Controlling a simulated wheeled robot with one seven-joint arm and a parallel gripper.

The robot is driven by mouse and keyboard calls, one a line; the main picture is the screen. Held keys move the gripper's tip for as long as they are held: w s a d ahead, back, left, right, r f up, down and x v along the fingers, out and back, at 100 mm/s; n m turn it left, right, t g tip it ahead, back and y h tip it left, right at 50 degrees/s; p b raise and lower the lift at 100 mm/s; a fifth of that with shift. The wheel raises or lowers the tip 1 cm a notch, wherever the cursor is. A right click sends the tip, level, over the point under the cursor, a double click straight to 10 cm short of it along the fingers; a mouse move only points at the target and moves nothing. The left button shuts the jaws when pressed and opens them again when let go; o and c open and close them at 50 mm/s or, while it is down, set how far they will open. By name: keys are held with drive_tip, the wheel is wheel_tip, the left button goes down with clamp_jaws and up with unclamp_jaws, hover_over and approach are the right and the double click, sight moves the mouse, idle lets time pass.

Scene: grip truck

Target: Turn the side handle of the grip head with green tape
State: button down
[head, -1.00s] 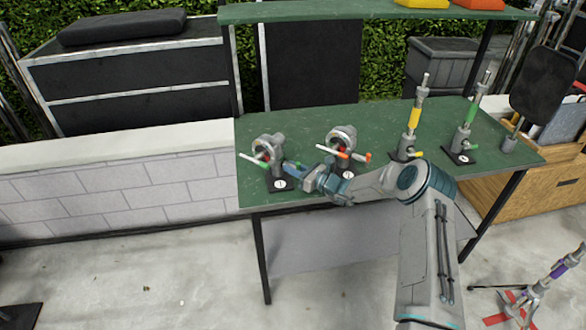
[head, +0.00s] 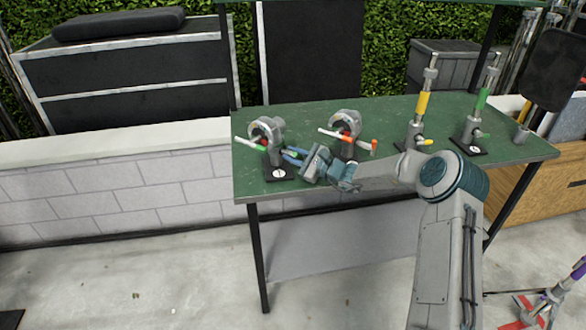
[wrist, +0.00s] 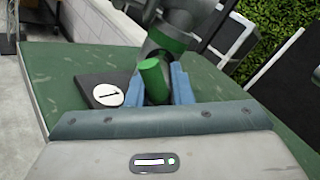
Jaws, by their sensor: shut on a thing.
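The left grip head (head: 268,130) stands upright on a black base plate (head: 278,174) on the green table. In the wrist view the green handle (wrist: 154,80) sits between the blue fingers. My gripper (head: 288,157) reaches in from the right and is shut on this handle. In the wrist view my gripper (wrist: 157,88) hides the handle's lower part.
A second grip head (head: 346,125) with orange handle parts stands just right, behind my wrist. Farther right stand a yellow-taped post (head: 422,104) and a green-taped post (head: 482,99). The table's (head: 300,112) back strip is clear.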

drive_tip(key=n+b, duration=0.2)
drive_tip(key=b, duration=0.2)
drive_tip(key=n+b, duration=0.2)
drive_tip(key=b, duration=0.2)
drive_tip(key=n+b, duration=0.2)
drive_tip(key=b, duration=0.2)
drive_tip(key=shift+f+b, duration=0.4)
drive_tip(key=n+b, duration=0.6)
drive_tip(key=b, duration=0.7)
drive_tip(key=n+b, duration=0.5)
drive_tip(key=b, duration=0.3)
drive_tip(key=shift+r+b, duration=0.15)
drive_tip(key=shift+b, duration=0.15)
drive_tip(key=n+b, duration=0.3)
drive_tip(key=shift+r+n+b, duration=0.15)
drive_tip(key=shift+n+b, duration=0.15)
drive_tip(key=shift+b, duration=0.1)
drive_tip(key=shift+r+n+b, duration=0.2)
drive_tip(key=shift+n+b, duration=0.9)
drive_tip(key=shift+n, duration=0.2)
drive_tip(key=c, duration=1.3)
unclamp_jaws()
